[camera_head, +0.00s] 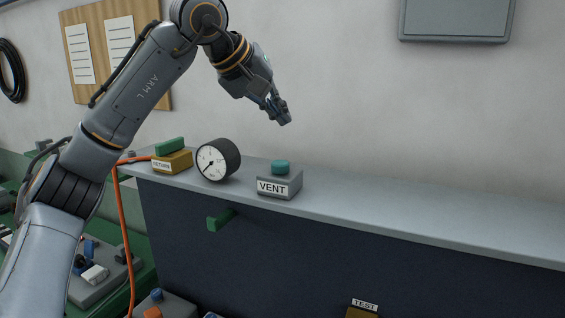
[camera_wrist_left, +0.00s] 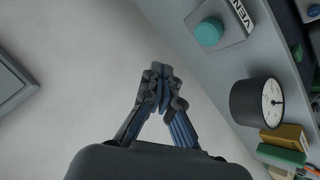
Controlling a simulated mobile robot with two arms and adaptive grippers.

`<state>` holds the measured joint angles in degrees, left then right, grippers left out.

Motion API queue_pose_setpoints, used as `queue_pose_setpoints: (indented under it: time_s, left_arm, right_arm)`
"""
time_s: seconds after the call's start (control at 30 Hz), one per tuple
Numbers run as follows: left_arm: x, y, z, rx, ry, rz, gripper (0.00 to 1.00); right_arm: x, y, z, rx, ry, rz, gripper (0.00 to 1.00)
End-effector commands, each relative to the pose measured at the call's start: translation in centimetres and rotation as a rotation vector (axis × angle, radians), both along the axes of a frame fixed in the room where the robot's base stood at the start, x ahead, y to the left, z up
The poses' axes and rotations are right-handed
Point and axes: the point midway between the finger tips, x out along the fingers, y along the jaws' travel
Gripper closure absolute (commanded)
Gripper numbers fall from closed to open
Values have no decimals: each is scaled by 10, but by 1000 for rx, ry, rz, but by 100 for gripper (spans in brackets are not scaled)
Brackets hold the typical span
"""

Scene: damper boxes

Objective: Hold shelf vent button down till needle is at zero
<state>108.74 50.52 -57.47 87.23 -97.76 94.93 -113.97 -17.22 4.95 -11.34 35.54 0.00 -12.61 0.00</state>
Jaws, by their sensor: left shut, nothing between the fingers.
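The grey VENT box (camera_head: 278,184) stands on the shelf with a round teal button (camera_head: 280,167) on top, standing up from the box. The button also shows at the top of the left wrist view (camera_wrist_left: 209,32). Left of the box is a dark round gauge (camera_head: 218,160) with a white face; its needle points to the lower left in the head view, but its numbers are too small to read. My left gripper (camera_head: 284,119) is shut and empty, in the air above the button and apart from it. My right gripper is not in view.
A yellow RETURN block (camera_head: 172,162) with a green top sits left of the gauge. An orange hose (camera_head: 122,225) hangs at the shelf's left end. A green handle (camera_head: 220,220) sticks out below the shelf (camera_head: 400,212), which is clear to the right.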

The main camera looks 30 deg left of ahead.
Motion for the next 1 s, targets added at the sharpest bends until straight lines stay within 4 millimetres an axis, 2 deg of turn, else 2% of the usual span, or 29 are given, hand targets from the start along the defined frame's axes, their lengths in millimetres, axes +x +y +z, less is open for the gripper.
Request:
queue_pose_setpoints:
  time_s: [0.23,0.3,0.4,0.6,1.0]
  left_arm:
    - [-1,1,-37,1,3,2,100]
    - [0,1,-49,1,1,1,100]
    - [0,0,-56,0,1,0,100]
    - [0,0,-61,-1,0,1,100]
    - [0,0,-61,1,1,1,100]
  right_arm:
    - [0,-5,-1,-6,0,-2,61]
    - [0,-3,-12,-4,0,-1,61]
    - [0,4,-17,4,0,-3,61]
    - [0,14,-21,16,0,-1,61]
    - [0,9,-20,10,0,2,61]
